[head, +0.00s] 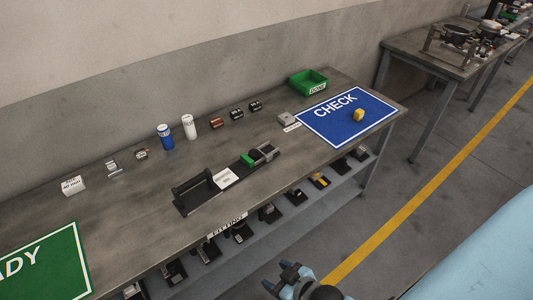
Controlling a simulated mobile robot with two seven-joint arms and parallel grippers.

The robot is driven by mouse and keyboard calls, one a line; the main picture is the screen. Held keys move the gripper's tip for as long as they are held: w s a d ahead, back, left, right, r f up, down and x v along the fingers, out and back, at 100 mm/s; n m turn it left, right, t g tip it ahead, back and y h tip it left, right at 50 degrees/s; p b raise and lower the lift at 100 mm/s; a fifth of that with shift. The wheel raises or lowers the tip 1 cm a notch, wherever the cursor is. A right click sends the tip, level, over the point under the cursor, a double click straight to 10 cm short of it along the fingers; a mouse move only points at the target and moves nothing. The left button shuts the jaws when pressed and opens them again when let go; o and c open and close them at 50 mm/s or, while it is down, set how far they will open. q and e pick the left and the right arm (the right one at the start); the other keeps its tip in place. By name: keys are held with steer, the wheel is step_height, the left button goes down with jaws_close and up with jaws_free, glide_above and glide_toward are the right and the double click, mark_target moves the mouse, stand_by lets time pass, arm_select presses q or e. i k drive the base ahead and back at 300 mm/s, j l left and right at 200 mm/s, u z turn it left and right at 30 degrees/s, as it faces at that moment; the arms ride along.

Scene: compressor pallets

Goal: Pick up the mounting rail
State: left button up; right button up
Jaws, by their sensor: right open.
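A long dark rail-like strip (207,200) lies at an angle on the grey workbench, near the middle of its front edge. A black raised bracket stands at its left end, and a white label (224,178) lies across its middle. A green block (247,160) and a grey block (263,152) sit at its right end. I cannot tell for certain that this strip is the mounting rail. My right gripper (281,279) is open and empty at the bottom of the head view, out in front of the bench and well apart from the strip. My left gripper is not in view.
Several small parts, a blue can (165,137) and a white can (188,127) line the back of the bench. A green bin (308,81) and blue CHECK mat (321,124) with a yellow piece (359,115) are right. A lower shelf holds several parts.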

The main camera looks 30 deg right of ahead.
mark_target(194, 199)
steer(key=u, duration=0.4)
steer(key=l+u, duration=1)
steer(key=k+l+u, duration=0.15)
steer(key=l, duration=0.2)
steer(key=k+l+u, duration=0.1)
steer(key=l, duration=0.2)
steer(key=k+l+u, duration=0.15)
steer(key=l, duration=0.15)
steer(key=k+l, duration=0.15)
steer(key=l, duration=0.2)
steer(key=k+l, duration=0.1)
steer(key=l, duration=0.25)
steer(key=k+l, duration=0.15)
steer(key=l, duration=0.2)
steer(key=k+l, duration=0.15)
steer(key=l, duration=0.2)
steer(key=k+l+u, duration=0.1)
steer(key=l, duration=0.25)
